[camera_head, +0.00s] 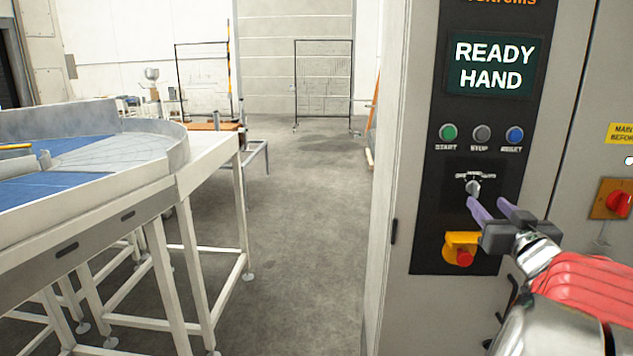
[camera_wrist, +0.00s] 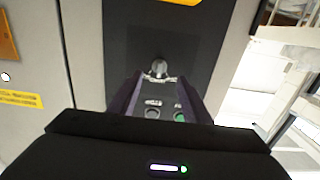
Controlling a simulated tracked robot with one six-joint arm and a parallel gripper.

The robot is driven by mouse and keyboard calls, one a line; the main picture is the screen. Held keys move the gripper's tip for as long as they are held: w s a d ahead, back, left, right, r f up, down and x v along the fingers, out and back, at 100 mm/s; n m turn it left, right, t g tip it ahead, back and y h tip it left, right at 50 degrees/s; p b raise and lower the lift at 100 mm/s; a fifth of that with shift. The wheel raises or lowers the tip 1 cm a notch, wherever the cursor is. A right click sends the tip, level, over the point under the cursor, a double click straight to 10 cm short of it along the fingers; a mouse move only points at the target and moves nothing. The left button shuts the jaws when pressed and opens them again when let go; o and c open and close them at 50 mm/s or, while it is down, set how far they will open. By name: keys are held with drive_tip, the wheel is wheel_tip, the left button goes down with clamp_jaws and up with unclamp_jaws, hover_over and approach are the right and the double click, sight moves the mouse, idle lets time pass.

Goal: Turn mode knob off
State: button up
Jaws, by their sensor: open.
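The mode knob (camera_head: 473,187) is a small silver knob on the black control panel (camera_head: 425,220), below the row of three buttons. My gripper (camera_head: 494,207) is open, with its two purple fingers pointing at the panel just right of and below the knob. In the wrist view the knob (camera_wrist: 159,68) shows ahead of the fingers (camera_wrist: 157,88), roughly centred between them. The fingers look apart from the knob; I cannot tell the exact gap. The labels around the knob are too small to read surely. The display (camera_head: 491,66) reads READY HAND.
Green start (camera_head: 448,132), grey stop (camera_head: 482,133) and blue (camera_head: 515,134) buttons sit above the knob. A red emergency button on a yellow base (camera_head: 461,246) is below it. A red switch (camera_head: 618,203) is on the right. A conveyor (camera_head: 150,200) stands left, with open floor between.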

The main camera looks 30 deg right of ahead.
sight(477, 193)
drive_tip(key=x, duration=0.7)
drive_tip(key=shift+w, duration=0.15)
drive_tip(key=shift+c, duration=0.6)
drive_tip(key=c, duration=0.9)
